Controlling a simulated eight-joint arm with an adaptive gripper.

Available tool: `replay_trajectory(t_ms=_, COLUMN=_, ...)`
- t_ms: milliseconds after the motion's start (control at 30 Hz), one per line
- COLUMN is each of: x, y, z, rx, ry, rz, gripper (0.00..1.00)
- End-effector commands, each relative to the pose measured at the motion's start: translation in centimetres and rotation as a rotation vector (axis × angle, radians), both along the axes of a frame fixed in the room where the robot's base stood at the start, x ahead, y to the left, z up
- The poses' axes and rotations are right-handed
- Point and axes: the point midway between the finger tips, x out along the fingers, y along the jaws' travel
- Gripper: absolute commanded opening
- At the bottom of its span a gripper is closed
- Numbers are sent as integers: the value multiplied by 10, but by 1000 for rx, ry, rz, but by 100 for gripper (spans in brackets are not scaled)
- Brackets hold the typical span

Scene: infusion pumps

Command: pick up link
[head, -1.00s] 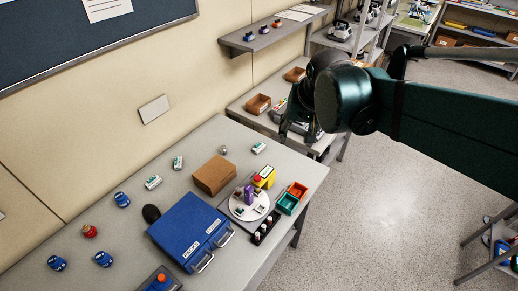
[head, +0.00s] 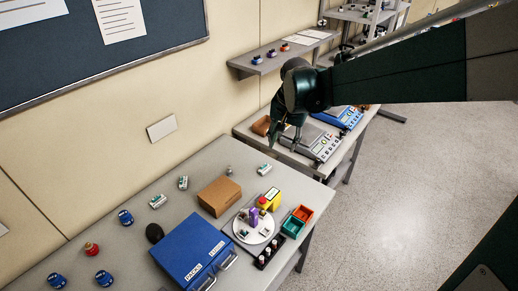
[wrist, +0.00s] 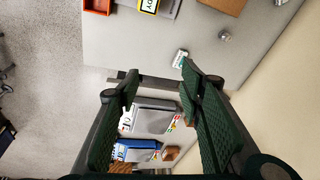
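Which thing is the link I cannot tell for sure; small white-and-green pieces lie on the near table. One piece (head: 265,169) is near the table's far right corner, with another (head: 184,182) and a third (head: 158,201) further left. My gripper (head: 285,143) hangs above the gap between the two benches, beyond the nearest piece. In the wrist view my gripper (wrist: 157,78) is open with nothing between its fingers. A white-and-green piece (wrist: 180,59) shows just beyond one fingertip there, apparently on the table below and apart from it.
A grey pump (head: 314,143) and a blue pump (head: 344,116) sit on the far bench. The near table holds a cardboard box (head: 219,196), a blue case (head: 190,252), a round white plate (head: 241,233), red and green bins (head: 297,220) and several blue-capped items.

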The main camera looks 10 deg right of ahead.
Motion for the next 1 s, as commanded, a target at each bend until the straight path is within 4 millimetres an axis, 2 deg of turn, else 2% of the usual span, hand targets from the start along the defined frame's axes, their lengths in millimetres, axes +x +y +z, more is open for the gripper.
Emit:
replay_trajectory(t_ms=100, x=19, y=4, z=-13, rx=6, ry=22, rz=-29, gripper=38)
replay_trajectory(t_ms=567, x=81, y=19, z=-74, rx=24, ry=111, rz=-150, gripper=38)
replay_trajectory(t_ms=1000, x=132, y=35, z=-147, rx=28, ry=194, rz=-267, gripper=38)
